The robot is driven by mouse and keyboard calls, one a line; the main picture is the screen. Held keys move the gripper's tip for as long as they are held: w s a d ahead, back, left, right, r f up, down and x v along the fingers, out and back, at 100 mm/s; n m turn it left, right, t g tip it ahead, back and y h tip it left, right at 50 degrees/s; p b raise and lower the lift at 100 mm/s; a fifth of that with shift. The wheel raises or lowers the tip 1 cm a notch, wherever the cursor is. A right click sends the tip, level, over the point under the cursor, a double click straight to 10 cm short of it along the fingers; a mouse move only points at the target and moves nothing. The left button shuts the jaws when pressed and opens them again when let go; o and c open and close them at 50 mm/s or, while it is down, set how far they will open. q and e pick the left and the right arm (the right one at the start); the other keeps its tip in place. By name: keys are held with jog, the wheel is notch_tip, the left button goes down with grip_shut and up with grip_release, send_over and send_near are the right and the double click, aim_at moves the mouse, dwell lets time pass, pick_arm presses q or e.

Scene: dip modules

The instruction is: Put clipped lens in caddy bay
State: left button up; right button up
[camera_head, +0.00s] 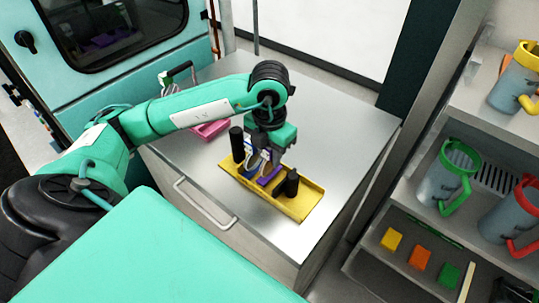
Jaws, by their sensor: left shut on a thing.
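The yellow caddy (302,205) lies on the metal worktop, with one black post (237,143) at its far left and another black post (291,184) near its right part. My left gripper (264,160) points down over the caddy between the posts. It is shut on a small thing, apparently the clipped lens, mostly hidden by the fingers. A purple piece (268,175) and some pale and blue parts show below the fingers. I cannot tell whether the held thing touches the caddy bay. My right gripper is out of view.
A pink tray (211,130) sits on the worktop behind my left arm, near a black-handled item (179,70). The worktop (340,120) is clear to the right. A shelf on the right holds jugs with yellow, green and red trim, and coloured blocks (419,257).

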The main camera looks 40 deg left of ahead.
pick_arm(q)
jog(key=shift+f, duration=0.75)
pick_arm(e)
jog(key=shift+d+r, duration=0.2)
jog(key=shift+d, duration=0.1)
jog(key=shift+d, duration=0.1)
pick_arm(q)
jog(key=shift+f, duration=0.2)
jog(key=o, duration=0.7)
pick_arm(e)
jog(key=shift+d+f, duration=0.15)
pick_arm(q)
jog(key=shift+r, duration=0.1)
